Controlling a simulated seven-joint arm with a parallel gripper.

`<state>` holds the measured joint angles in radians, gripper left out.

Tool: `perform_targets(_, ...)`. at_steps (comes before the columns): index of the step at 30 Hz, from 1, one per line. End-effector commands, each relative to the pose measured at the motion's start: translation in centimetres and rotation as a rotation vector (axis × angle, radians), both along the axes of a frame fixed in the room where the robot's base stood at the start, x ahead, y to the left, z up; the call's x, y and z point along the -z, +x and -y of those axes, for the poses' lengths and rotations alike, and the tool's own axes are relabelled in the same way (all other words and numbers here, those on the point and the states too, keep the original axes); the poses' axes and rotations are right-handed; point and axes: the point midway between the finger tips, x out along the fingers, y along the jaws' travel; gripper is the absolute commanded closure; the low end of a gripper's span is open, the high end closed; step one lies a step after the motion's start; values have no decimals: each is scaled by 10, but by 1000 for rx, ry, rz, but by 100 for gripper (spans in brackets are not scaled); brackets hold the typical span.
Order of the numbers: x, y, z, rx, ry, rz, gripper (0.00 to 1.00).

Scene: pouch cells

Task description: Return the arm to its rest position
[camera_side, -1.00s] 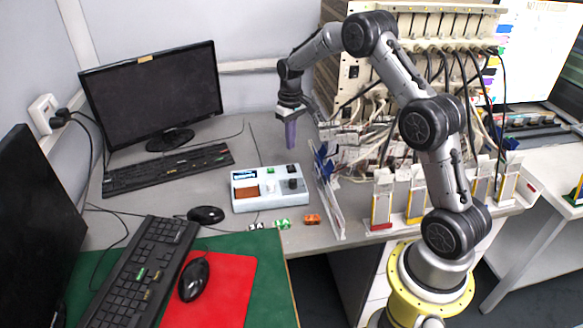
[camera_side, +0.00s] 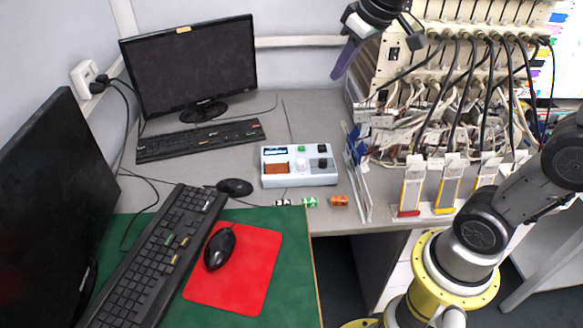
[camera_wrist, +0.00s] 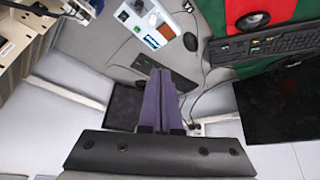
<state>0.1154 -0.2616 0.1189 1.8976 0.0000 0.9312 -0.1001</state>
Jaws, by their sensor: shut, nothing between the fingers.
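My gripper (camera_side: 338,74) is raised high at the top of the side view, in front of the wall and left of the rack of cables. Its purple fingers point down and to the left, clear of the table. In the wrist view my gripper (camera_wrist: 160,74) shows its two purple fingers together with nothing held between them. My lower arm leans to the right; the links between it and the gripper run partly out of the side view.
A white control box (camera_side: 298,178) stands on the grey table, with small coloured blocks (camera_side: 310,202) in front. Several upright pouch-cell holders (camera_side: 447,188) stand at the right. The cable rack (camera_side: 480,75) is close to my gripper. Monitors and keyboards are at the left.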

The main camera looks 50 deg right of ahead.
Motion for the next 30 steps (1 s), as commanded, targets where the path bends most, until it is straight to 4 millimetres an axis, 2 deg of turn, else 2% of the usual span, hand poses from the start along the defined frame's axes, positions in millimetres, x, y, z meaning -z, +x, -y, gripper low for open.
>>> perform_targets(1, -5, -23, -9, -15, 0, 26, 100)
perform_targets(5, -4, -76, -26, -43, 5, 74, 100)
perform_targets(9, 16, -129, -37, -62, 16, 103, 100)
perform_targets(12, 38, -156, -40, -61, 25, 99, 100)
perform_targets(15, 58, -171, -40, -48, 33, 71, 100)
perform_targets(19, 72, -177, -39, -35, 39, 33, 100)
perform_targets(30, 71, -176, -39, -26, 44, 38, 100)
